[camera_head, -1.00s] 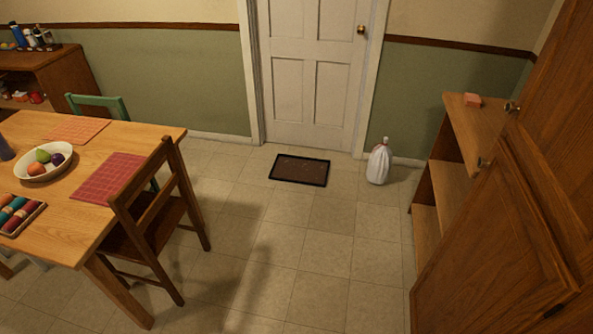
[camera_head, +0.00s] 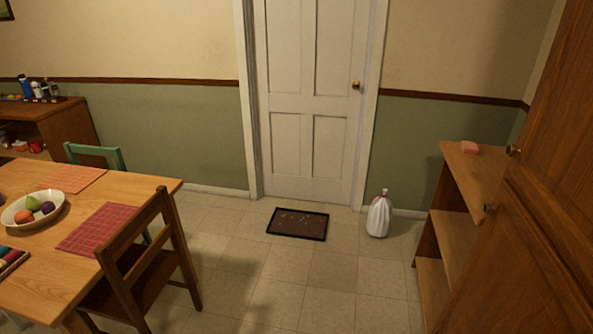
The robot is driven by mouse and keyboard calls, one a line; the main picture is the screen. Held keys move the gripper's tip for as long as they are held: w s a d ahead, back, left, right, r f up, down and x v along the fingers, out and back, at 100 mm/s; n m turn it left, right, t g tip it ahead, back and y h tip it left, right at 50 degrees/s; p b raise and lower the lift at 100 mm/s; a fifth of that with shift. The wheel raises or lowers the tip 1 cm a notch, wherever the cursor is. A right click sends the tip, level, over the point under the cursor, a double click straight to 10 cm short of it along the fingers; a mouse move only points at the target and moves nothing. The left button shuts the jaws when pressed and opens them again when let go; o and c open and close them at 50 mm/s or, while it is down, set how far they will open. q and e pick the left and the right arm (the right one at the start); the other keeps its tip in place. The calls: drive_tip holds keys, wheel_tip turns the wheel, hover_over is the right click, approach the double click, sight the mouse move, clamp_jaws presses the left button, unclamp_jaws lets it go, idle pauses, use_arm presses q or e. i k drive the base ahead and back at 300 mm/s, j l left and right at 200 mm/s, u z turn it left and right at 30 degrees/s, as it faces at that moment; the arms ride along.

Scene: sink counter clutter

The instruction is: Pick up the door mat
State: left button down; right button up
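The door mat (camera_head: 298,224) is a dark brown rectangle with a black border and small light specks on it. It lies flat on the tiled floor in front of the closed white door (camera_head: 308,130). Nothing covers it. Neither of my grippers shows in the head view.
A white tied bag (camera_head: 379,215) stands right of the mat. A wooden table (camera_head: 112,192) and a brown chair (camera_head: 150,262) are at left. A shelf unit (camera_head: 455,205) and a wooden cabinet (camera_head: 540,190) are at right. The floor (camera_head: 290,265) before the mat is clear.

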sight(295, 227)
drive_tip(key=i+u, duration=0.3)
drive_tip(key=i, duration=1.7)
